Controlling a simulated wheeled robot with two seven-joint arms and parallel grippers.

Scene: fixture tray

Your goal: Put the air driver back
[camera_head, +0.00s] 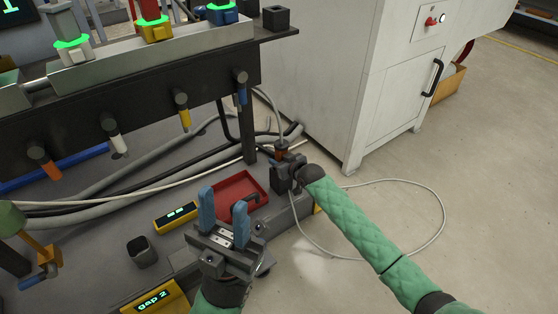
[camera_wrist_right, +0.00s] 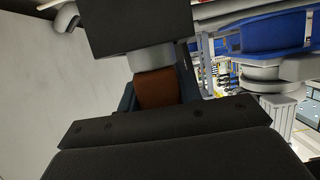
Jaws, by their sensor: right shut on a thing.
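The air driver (camera_head: 281,145) shows in the head view as a small grey and orange-brown piece with a thin hose at its top. My right gripper (camera_head: 285,162) is shut on it, beside the rack's right leg and low over the bench. In the right wrist view the driver's brown body (camera_wrist_right: 155,88) sits between the fingers, with a grey collar and a dark block above it. Its lower part is hidden. My left gripper (camera_head: 224,212) is open and empty, its two blue fingers apart, left of and nearer than the right one. A black square socket (camera_head: 275,18) stands at the rack's right end.
A red tray (camera_head: 240,190) lies between the grippers. A dark cup (camera_head: 141,252) and yellow display boxes (camera_head: 175,216) stand to its left. Several coloured-tipped tools hang under the rack (camera_head: 150,85). A white cabinet (camera_head: 330,80) stands behind; a pale hose (camera_head: 440,215) loops over the floor at right.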

